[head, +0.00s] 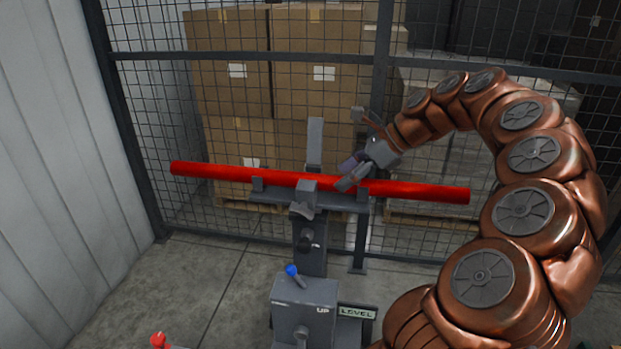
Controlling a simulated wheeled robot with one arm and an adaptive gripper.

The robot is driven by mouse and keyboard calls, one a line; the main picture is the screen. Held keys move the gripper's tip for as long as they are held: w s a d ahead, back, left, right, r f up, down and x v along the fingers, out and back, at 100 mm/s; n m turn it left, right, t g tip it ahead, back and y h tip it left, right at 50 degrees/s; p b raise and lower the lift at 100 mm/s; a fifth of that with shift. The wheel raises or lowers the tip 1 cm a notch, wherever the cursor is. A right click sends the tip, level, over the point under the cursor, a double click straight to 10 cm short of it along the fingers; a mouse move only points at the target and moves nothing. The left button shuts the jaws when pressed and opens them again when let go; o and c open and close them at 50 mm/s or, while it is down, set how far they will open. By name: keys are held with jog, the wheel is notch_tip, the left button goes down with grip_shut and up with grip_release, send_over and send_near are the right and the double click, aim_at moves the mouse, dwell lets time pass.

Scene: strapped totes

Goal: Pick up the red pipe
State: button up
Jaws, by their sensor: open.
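A long red pipe (420,190) lies nearly level across a grey stand (268,194), tilted slightly down to the right in the head view. It rests between small upright tabs on the stand, and both its ends stick out past the stand. My gripper (345,176) is open at the pipe, just right of its middle. One finger overlaps the pipe in the picture; I cannot tell whether it touches. Part of the pipe's middle is hidden behind a grey block of the stand and my finger.
A grey control box (304,309) with a blue-knobbed lever (294,274) and a "LEVEL" sign (357,313) stands below the pipe. A red knob (158,340) shows at the bottom left. Behind the stand is a wire mesh fence (165,120) with stacked cartons (228,100) beyond. Bare floor lies to the left.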

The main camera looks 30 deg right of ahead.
jog(key=shift+x, duration=1.3)
jog(key=shift+c, duration=0.3)
grip_shut()
